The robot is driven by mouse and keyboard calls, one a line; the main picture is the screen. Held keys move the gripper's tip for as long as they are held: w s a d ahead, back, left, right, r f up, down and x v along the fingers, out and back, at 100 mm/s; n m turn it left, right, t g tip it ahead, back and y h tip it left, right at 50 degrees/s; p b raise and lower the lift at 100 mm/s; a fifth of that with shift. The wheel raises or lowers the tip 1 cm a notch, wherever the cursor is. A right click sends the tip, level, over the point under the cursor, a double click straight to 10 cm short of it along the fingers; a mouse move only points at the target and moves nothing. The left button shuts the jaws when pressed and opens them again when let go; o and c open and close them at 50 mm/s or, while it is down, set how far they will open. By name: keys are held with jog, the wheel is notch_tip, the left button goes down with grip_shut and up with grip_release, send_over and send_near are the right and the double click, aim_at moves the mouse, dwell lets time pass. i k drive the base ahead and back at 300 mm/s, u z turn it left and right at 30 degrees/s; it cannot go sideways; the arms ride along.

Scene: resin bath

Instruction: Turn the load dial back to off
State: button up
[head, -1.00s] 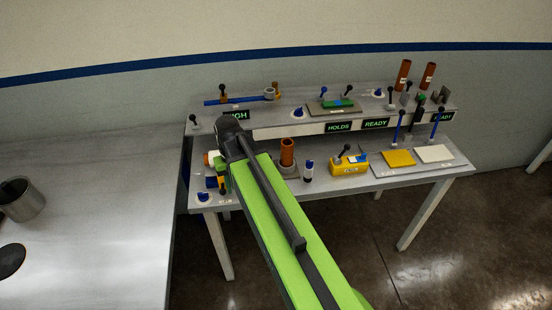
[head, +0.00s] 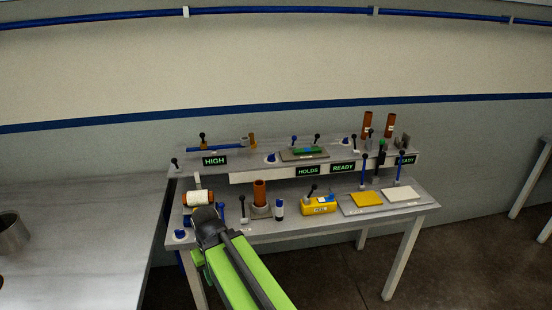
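Several blue knobs on pale round bases could be the load dial, and their labels are too small to read. One blue knob (head: 180,235) sits at the front left corner of the lower bench top. Another blue knob (head: 271,158) is on the upper shelf right of the HIGH display (head: 214,161). A third blue knob (head: 345,141) is farther right on that shelf. My gripper (head: 207,222) is at the dark end of my green arm, over the bench's front left edge in the picture. Its fingertips are not clear, and no dial is seen in it.
A white roll (head: 199,198), a brown cylinder (head: 260,192), a blue-and-white bottle (head: 279,209) and a yellow box (head: 318,206) stand on the lower level. Upright levers rise along both levels. A grey table (head: 80,240) adjoins on the left.

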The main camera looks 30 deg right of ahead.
aim_at(271, 158)
jog(key=z, duration=5.85)
jog(key=i, duration=0.15)
jog(key=z, duration=2.6)
jog(key=k, duration=1.2)
jog(key=z, duration=2.2)
jog(key=i, duration=1.75)
jog(key=u, duration=0.1)
